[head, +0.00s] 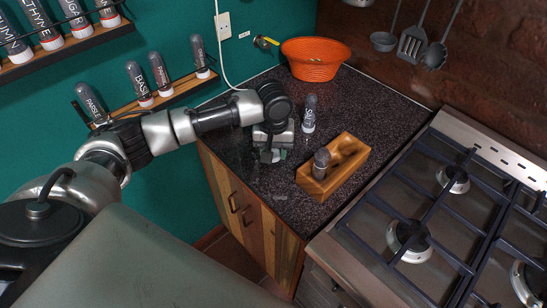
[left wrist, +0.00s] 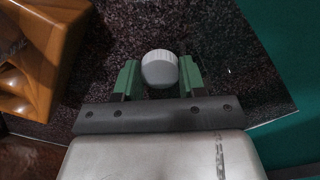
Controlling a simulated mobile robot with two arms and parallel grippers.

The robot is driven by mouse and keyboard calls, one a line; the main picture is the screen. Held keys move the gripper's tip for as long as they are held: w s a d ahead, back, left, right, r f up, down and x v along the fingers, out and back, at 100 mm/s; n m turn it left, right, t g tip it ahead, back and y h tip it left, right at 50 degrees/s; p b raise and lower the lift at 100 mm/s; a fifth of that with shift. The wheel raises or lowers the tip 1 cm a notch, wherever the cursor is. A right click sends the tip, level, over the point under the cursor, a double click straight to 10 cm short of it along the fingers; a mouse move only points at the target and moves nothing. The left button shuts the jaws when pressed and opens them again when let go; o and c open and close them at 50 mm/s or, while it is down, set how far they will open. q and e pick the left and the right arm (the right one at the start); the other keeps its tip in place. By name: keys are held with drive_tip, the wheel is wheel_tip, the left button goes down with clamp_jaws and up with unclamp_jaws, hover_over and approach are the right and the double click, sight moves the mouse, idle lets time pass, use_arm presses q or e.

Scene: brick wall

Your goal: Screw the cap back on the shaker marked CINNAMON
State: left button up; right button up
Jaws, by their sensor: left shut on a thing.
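My left gripper (head: 271,156) is over the dark counter, left of the wooden block. In the left wrist view its green fingers (left wrist: 159,78) are shut on a round white cap (left wrist: 160,69) with a ribbed side. In the head view the gripper mostly hides the cap. A grey shaker (head: 321,160) stands in the wooden block (head: 345,172), with no white cap showing on it; its label cannot be read. The block also shows in the left wrist view (left wrist: 42,52), at the upper left. My right gripper is not in view.
Another grey shaker (head: 309,113) with a white end stands behind the block. An orange basket (head: 315,60) is at the back corner. The gas stove (head: 440,215) lies to the right. Wall shelves (head: 165,94) hold several labelled shakers.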

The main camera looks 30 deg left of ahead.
use_arm(q)
wheel_tip(320, 180, up, 7)
drive_tip(key=shift+f+b, duration=0.1)
drive_tip(key=shift+b, duration=0.2)
